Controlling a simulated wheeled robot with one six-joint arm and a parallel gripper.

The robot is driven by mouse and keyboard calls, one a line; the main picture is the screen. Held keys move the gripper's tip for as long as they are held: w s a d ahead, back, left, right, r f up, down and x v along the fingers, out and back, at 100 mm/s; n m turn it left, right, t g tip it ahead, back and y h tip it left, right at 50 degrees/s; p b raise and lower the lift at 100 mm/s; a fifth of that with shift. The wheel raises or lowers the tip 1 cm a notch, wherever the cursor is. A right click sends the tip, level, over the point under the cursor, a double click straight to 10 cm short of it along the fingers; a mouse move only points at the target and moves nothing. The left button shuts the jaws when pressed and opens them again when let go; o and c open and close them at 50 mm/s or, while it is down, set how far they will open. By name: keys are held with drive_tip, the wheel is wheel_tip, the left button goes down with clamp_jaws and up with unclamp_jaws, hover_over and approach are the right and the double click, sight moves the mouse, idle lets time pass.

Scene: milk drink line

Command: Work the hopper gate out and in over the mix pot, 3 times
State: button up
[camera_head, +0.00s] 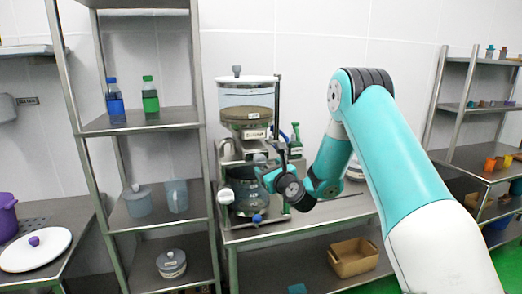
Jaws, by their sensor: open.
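The hopper (246,98) is a clear drum with a white lid, part full of brown stuff, on a metal stand on the steel table. A label plate is on the front of its lower part. My gripper (266,178) is open, in front of the stand, beside the upper right of the pot. Its fingertips are small and partly hidden, and I cannot tell whether they touch anything.
A dark upright post (277,115) stands right of the hopper, near my arm. A green bottle (296,142) is behind it. A steel shelf rack (150,123) with bottles and jugs stands close on the left.

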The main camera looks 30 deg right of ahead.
sight(262, 162)
drive_tip(key=shift+w+d+p, duration=0.2)
drive_tip(key=shift+w+p, duration=0.65)
drive_tip(key=shift+w, duration=0.75)
drive_tip(key=shift+w+d+p, duration=0.2)
drive_tip(key=shift+w+p, duration=0.6)
drive_tip(key=shift+w, duration=0.75)
